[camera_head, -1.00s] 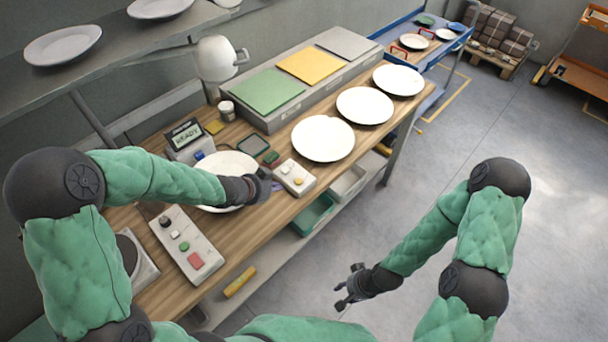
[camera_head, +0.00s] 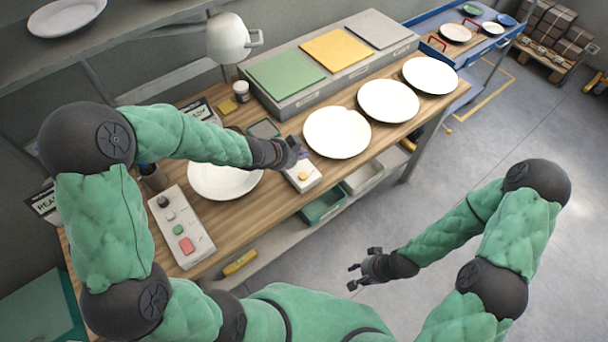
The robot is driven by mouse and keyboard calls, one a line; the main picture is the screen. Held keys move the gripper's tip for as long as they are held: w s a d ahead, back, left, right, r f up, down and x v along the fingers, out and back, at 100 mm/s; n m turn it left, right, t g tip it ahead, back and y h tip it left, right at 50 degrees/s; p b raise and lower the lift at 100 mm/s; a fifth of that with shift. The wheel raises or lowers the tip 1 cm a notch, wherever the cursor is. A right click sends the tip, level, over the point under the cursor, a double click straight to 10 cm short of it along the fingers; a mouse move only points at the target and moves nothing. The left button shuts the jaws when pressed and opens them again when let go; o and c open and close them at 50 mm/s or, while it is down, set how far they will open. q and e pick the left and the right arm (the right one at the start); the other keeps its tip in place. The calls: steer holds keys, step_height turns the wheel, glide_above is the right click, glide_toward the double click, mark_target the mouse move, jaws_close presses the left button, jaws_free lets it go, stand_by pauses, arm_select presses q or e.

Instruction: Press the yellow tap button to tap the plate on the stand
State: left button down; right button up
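My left gripper (camera_head: 298,154) is above the far end of a small white button box (camera_head: 304,184) on the bench and hides part of it. A yellow button (camera_head: 303,174) shows on the box just below the fingers. Whether they touch it I cannot tell, nor whether they are open or shut. A white plate (camera_head: 222,182) lies to the left of the box, partly under my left forearm; any stand below it is hidden. My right gripper (camera_head: 362,271) is open and empty, out over the floor in front of the bench.
Three white plates (camera_head: 337,132) line the bench to the right. A grey panel with green, yellow and grey pads (camera_head: 336,50) stands behind them. A control box with a red button (camera_head: 187,245) is at front left. A white lamp (camera_head: 228,38) hangs over the back.

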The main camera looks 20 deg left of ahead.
mark_target(302, 177)
arm_select(q)
steer(key=shift+f+b, duration=4.05)
steer(key=shift+f, duration=0.2)
steer(key=shift+f, duration=0.1)
steer(key=shift+f+b, duration=0.3)
steer(key=shift+b, duration=0.05)
steer(key=shift+f+b, duration=0.4)
steer(key=shift+f, duration=0.1)
steer(key=shift+r, duration=0.1)
steer(key=shift+s+r+p, duration=0.1)
steer(key=shift+r+p, duration=0.7)
steer(key=shift+p, duration=0.1)
step_height(302, 177, up, 5)
steer(key=p, duration=0.5)
